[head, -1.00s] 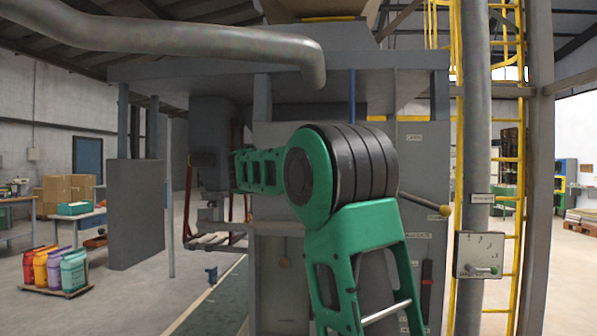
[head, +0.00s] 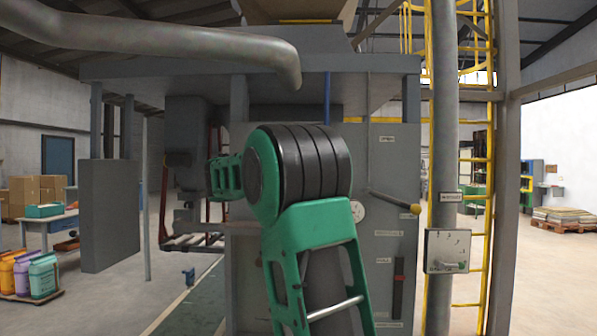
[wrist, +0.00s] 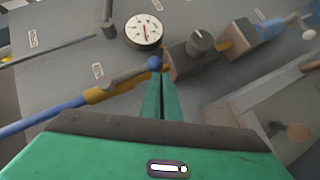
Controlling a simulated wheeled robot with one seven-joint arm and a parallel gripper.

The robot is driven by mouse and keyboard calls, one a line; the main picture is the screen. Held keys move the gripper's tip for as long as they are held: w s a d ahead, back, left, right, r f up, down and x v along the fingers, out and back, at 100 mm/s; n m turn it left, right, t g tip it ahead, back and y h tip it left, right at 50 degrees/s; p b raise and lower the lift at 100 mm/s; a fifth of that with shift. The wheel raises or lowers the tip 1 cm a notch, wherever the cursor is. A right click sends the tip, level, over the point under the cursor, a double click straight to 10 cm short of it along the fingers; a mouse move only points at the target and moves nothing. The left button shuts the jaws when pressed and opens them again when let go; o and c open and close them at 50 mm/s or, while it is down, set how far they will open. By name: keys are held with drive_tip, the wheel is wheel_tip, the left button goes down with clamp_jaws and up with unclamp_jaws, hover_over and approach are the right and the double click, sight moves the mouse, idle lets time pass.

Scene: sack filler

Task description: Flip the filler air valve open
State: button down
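In the wrist view, the air line is a blue pipe (wrist: 42,120) running up to the right into a yellow valve body (wrist: 102,94). A short grey lever (wrist: 122,77) runs from the valve to a blue ball knob (wrist: 155,62), roughly along the pipe. My gripper (wrist: 160,76) has its two green fingers together, with only a thin dark slit between them. Its tips appear just below the blue knob; I cannot tell whether they touch. In the head view my own arm hides the gripper and the valve.
Beside the knob are a round gauge (wrist: 144,31) and a dark block with a black dial (wrist: 200,42). In the head view, a lever with a yellow ball (head: 415,209) sticks out from the grey cabinet (head: 395,150). A control box (head: 447,251) hangs on a post at right.

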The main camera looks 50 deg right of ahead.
drive_tip(key=shift+s, duration=0.15)
drive_tip(key=w+a+r, duration=0.1)
drive_tip(key=w+a, duration=0.1)
drive_tip(key=a, duration=0.4)
drive_tip(key=w+a+r, duration=0.2)
drive_tip(key=a, duration=0.4)
drive_tip(key=shift+a+r, duration=0.1)
